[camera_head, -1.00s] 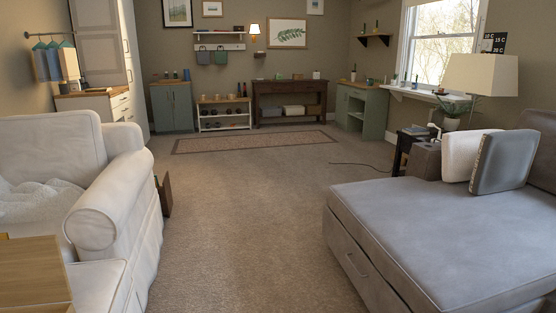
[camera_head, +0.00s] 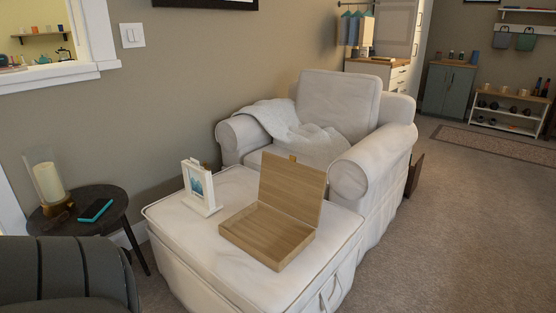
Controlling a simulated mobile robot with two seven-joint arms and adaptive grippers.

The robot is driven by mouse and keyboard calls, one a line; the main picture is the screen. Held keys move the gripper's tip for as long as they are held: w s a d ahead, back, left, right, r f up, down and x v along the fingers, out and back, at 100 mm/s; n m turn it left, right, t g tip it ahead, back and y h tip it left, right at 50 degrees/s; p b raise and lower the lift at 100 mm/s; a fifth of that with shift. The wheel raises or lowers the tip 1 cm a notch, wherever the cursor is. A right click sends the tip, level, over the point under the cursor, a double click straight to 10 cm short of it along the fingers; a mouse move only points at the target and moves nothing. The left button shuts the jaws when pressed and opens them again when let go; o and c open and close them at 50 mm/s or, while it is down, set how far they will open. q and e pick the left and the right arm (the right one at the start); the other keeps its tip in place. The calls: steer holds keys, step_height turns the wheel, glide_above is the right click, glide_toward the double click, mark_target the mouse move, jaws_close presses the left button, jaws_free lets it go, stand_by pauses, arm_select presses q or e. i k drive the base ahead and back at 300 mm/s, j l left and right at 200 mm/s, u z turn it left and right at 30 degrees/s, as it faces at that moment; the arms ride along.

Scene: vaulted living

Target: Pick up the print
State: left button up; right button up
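A small white-framed print (camera_head: 199,183) with a blue picture stands on a white ottoman (camera_head: 180,235), left of an open wooden box (camera_head: 264,237). The frame sits upright on a white base. The box has its lid raised, and its visible inside looks empty. A dark-framed picture (camera_head: 205,3) on the wall is mostly cut off by the top edge. I cannot tell from the view which of these the task means. Neither of my grippers shows in the head view.
A white armchair (camera_head: 340,100) with a throw stands behind the ottoman. A round black side table (camera_head: 75,225) at left holds a candle lantern (camera_head: 46,180) and a teal-edged phone-like object (camera_head: 95,210). A dark chair (camera_head: 70,275) fills the lower left. Carpet (camera_head: 450,230) is open at right.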

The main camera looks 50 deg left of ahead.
mark_target(196, 180)
steer(key=u, duration=1.45)
steer(key=j+z, duration=0.15)
steer(key=z, duration=0.25)
steer(key=j+z, duration=0.2)
steer(key=z, duration=0.15)
steer(key=j+z, duration=0.2)
steer(key=z, duration=0.2)
steer(key=k+j+z, duration=0.15)
steer(key=j, duration=0.2)
steer(key=j+z, duration=0.2)
steer(key=j, duration=0.2)
steer(key=k+j+z, duration=0.15)
steer(key=j, duration=0.15)
